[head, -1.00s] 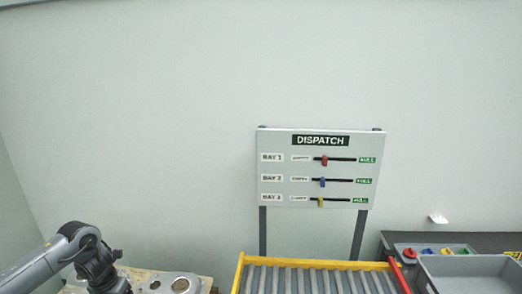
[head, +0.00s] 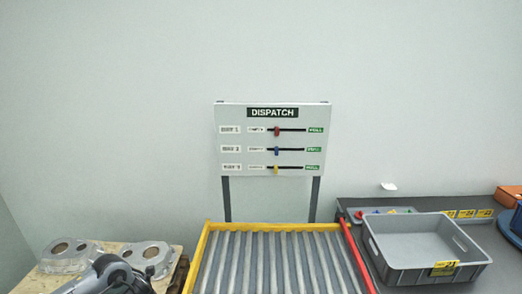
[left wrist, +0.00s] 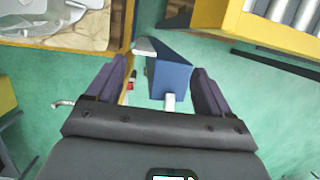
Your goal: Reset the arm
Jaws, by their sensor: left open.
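My left arm (head: 108,278) shows at the bottom left of the head view, in front of the metal castings; its fingertips are not visible there. In the left wrist view my left gripper (left wrist: 160,90) is open, its two dark fingers apart. No held object can be made out. Between and beyond the fingers a blue block-like thing (left wrist: 170,78) shows above the green floor (left wrist: 60,75); its distance from the fingers cannot be told. My right gripper is in neither view.
Castings (head: 68,252) lie on a wooden-topped surface (head: 178,268) at left. A yellow-framed roller conveyor (head: 207,240) is in the middle, below the DISPATCH board (head: 272,140) with red, blue and yellow sliders. A grey crate (head: 388,262) stands on a dark table (head: 500,240) at right.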

